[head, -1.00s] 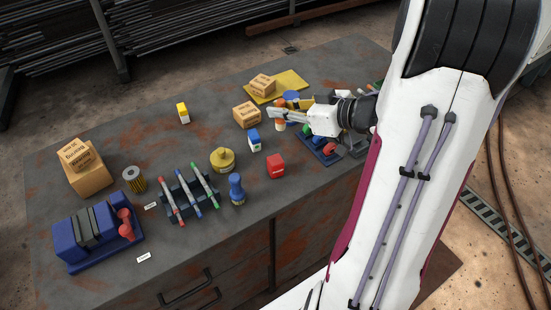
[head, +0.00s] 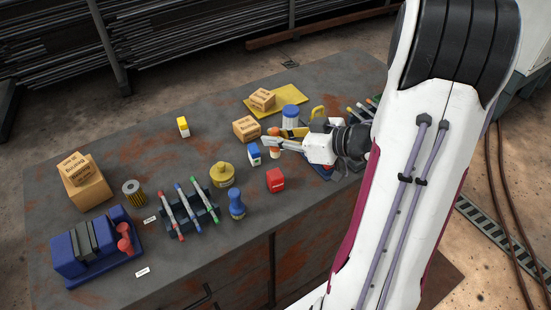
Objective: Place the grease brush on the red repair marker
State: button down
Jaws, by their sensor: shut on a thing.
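My gripper (head: 277,142) is shut on a small orange and white thing, apparently the grease brush (head: 275,153). Its lower end shows orange below the white fingers. Its middle is covered by my gripper, and its exact shape is too small to tell. It is close to the blue and white block, and I cannot tell its height above the bench. The red repair marker (head: 169,213) appears to be the red-ended pen leaning in a dark rack (head: 207,215), beside blue-ended and green-ended pens, left of my gripper.
Cardboard boxes (head: 246,128) and a blue-lidded jar (head: 290,115) stand behind.

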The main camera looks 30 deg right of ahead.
aim_at(277, 157)
jog(key=shift+f, duration=1.55)
jog(key=shift+f, duration=0.1)
jog(key=shift+f, duration=2)
jog(key=shift+f, duration=0.15)
jog(key=c, duration=2)
grip_release()
jog(key=shift+s+d+r, duration=0.1)
jog(key=shift+r, duration=0.15)
jog(key=shift+v, duration=5.8)
